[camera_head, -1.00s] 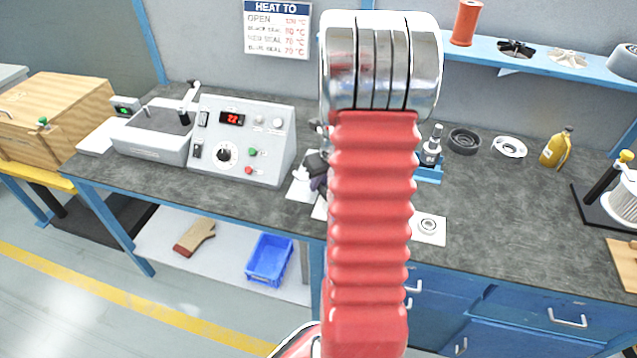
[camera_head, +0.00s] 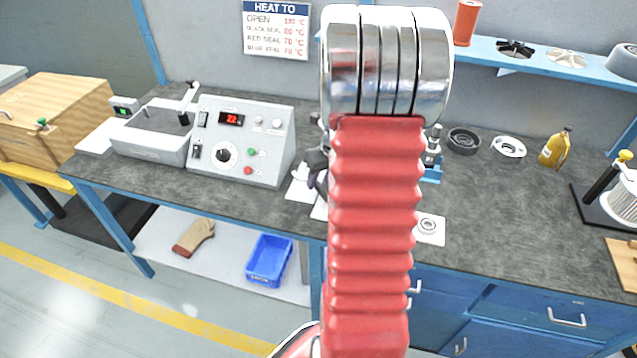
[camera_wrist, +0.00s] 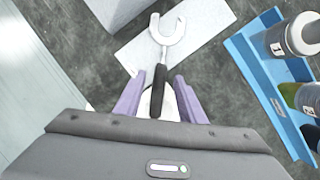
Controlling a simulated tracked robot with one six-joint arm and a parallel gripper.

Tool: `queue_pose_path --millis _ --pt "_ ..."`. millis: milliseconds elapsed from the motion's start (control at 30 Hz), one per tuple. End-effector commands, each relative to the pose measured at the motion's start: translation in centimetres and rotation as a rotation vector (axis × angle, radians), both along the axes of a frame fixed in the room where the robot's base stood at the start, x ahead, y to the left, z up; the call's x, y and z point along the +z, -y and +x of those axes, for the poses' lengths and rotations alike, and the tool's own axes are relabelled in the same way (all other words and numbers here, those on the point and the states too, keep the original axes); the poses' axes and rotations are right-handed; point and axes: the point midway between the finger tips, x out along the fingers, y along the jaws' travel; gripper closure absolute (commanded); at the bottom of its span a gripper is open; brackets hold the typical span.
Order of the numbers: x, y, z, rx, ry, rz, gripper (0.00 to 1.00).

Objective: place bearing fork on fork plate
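The bearing fork, with a pale C-shaped head (camera_wrist: 167,30) and a black handle, shows in the wrist view. Its head is over the white fork plate (camera_wrist: 204,18); I cannot tell whether it lies flat on it. My gripper (camera_wrist: 157,84) is open, its purple fingers on either side of the handle with a gap at each side. Another white patch shows below the handle between the fingers. In the head view my arm hides most of this spot; part of my gripper (camera_head: 317,168) shows left of it, by the edge of a white plate.
A blue rack (camera_wrist: 262,80) with bottles stands close right of the gripper in the wrist view. The grey control box (camera_head: 240,140) is left of the arm. A bearing on a white sheet (camera_head: 430,230) lies to the right.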

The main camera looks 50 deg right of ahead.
Motion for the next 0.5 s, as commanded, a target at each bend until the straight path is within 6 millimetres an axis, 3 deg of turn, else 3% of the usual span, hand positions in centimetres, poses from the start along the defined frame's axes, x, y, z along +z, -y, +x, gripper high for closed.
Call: queue_pose_path --millis 500 --pt "7.1 -0.3 -2.5 -0.001 0.002 -0.003 0.64"
